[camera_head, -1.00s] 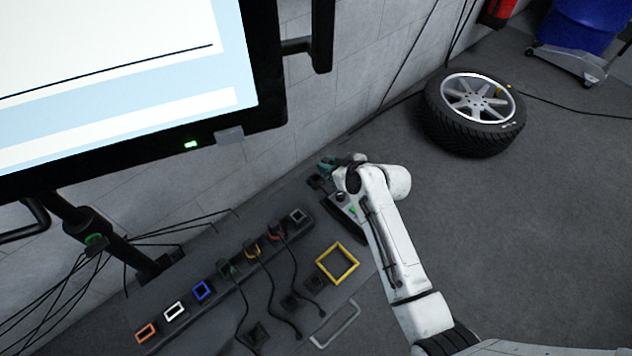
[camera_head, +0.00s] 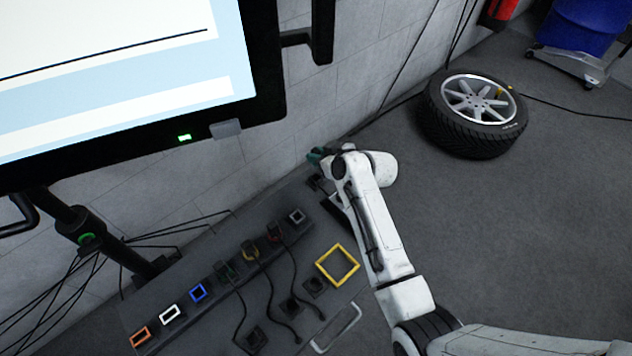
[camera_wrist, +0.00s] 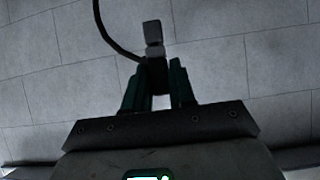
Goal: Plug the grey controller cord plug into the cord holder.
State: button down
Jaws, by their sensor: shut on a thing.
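My gripper (camera_wrist: 157,82) is shut on the grey plug (camera_wrist: 154,38) in the wrist view. The plug's light grey end sticks up past the green fingertips, and a dark cord (camera_wrist: 112,38) curves away to the upper left. In the head view my gripper (camera_head: 318,158) is near the wall, beyond the far end of the socket strip, mostly hidden by my arm; the plug cannot be made out there. The strip, which looks like the cord holder (camera_head: 183,303), has a row of coloured frames. Its far-end socket (camera_head: 297,216) has a grey frame and looks empty.
Cords run from the green, yellow and red sockets to dark blocks (camera_head: 256,338) in front. A yellow square frame (camera_head: 337,265) and a grey handle (camera_head: 336,328) lie beside them. A large monitor (camera_head: 110,70) overhangs the left. A tyre (camera_head: 473,112) lies on the floor behind.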

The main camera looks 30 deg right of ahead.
jog(key=shift+f+b, duration=1.55)
jog(key=shift+f, duration=0.4)
jog(key=shift+f+b, duration=1.3)
jog(key=shift+f, duration=0.2)
jog(key=c, duration=0.8)
grip_release()
jog(key=shift+c, duration=0.2)
jog(key=p+v, duration=0.2)
jog(key=v, duration=0.9)
jog(key=shift+f+p, duration=0.1)
jog(key=shift+p, duration=0.3)
